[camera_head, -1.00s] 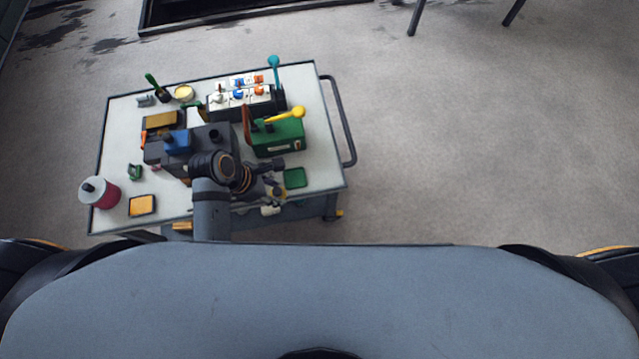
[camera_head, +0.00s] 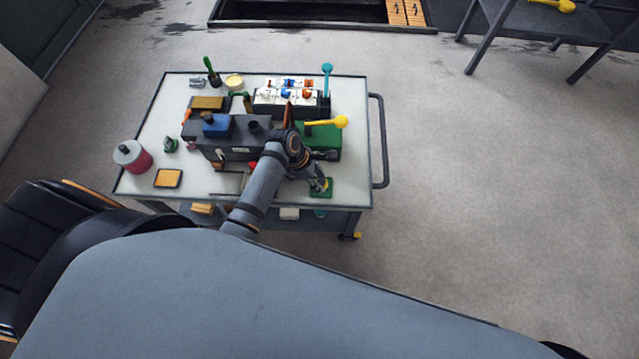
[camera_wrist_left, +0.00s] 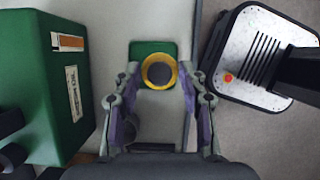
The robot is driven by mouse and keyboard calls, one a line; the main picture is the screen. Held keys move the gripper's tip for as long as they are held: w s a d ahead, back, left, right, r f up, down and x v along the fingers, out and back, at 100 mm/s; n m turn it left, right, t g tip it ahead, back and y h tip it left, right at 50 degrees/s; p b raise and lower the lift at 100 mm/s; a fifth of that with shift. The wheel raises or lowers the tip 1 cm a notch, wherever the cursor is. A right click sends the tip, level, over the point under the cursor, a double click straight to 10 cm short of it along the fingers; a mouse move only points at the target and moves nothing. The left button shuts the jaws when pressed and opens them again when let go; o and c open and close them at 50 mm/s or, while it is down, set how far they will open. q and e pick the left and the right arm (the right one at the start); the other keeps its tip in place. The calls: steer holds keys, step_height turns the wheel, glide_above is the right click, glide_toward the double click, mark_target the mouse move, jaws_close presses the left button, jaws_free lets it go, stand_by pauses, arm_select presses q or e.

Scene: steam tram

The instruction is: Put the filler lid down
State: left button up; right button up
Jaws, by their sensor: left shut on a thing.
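My left gripper (camera_head: 321,184) is over the front right corner of the trolley top. In the left wrist view its two fingers (camera_wrist_left: 158,84) are shut on the filler lid (camera_wrist_left: 158,72), a round piece with a yellow rim and a dark knob. A square green pad (camera_wrist_left: 141,48) is behind the lid in that view; it also shows partly covered by the gripper in the head view (camera_head: 315,193). I cannot tell whether the lid touches the pad. My right gripper is not in view.
A green box (camera_head: 331,153) with a yellow-knobbed lever (camera_head: 340,122) stands just behind the pad; it fills the wrist view's left side (camera_wrist_left: 45,90). A dark machine with a blue block (camera_head: 215,125) stands left.

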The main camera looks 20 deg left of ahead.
mark_target(319, 182)
arm_select(q)
steer(key=shift+w+a+f, duration=0.1)
steer(key=shift+w+f, duration=0.35)
steer(key=shift+f, duration=0.2)
step_height(319, 182, down, 3)
steer(key=shift+w+r+b, duration=0.1)
steer(key=shift+r+b, duration=0.1)
steer(key=shift+b, duration=0.25)
steer(key=shift+f, duration=0.25)
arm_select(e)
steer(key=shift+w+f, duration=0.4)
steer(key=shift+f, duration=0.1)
arm_select(q)
steer(key=shift+f, duration=0.15)
steer(key=o, duration=1)
steer(key=shift+a+r, duration=0.1)
steer(key=shift+r, duration=0.3)
steer(key=p+v, duration=0.2)
steer(key=v, duration=0.9)
steer(key=shift+r, duration=0.2)
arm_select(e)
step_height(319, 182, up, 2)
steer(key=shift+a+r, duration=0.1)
